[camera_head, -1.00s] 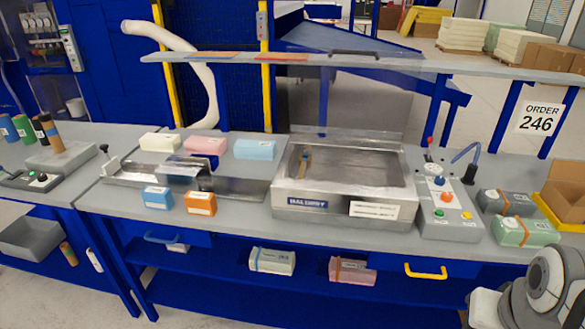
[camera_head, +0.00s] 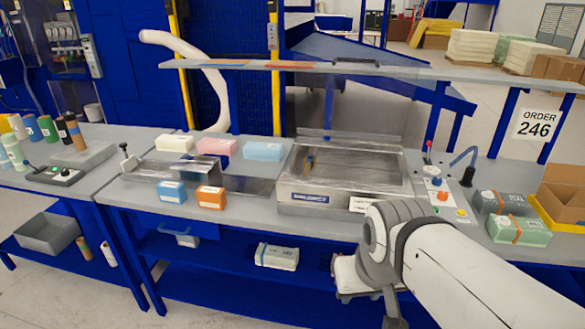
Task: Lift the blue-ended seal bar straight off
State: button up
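The packing machine (camera_head: 288,205) stands mid-bench with its clear lid raised and its shallow metal chamber showing. A small narrow tan-and-dark piece (camera_head: 310,160) is at the left inside the chamber. It may be the seal bar, but it is too small for me to make out blue ends. My arm reaches in from the lower right, its wrist in front of the bench and below the machine's right front. The fingers of my gripper cannot be made out clearly, and I see nothing held. The arm hides part of the machine's front label and the lower shelf.
A control panel (camera_head: 436,197) stands right of the machine. Coloured foam blocks, including an orange one (camera_head: 210,197), lie left. A shelf (camera_head: 340,67) spans above the machine.

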aim_at(309, 163)
jog(key=z, duration=0.05)
jog(key=i, duration=1)
jog(key=u, duration=0.1)
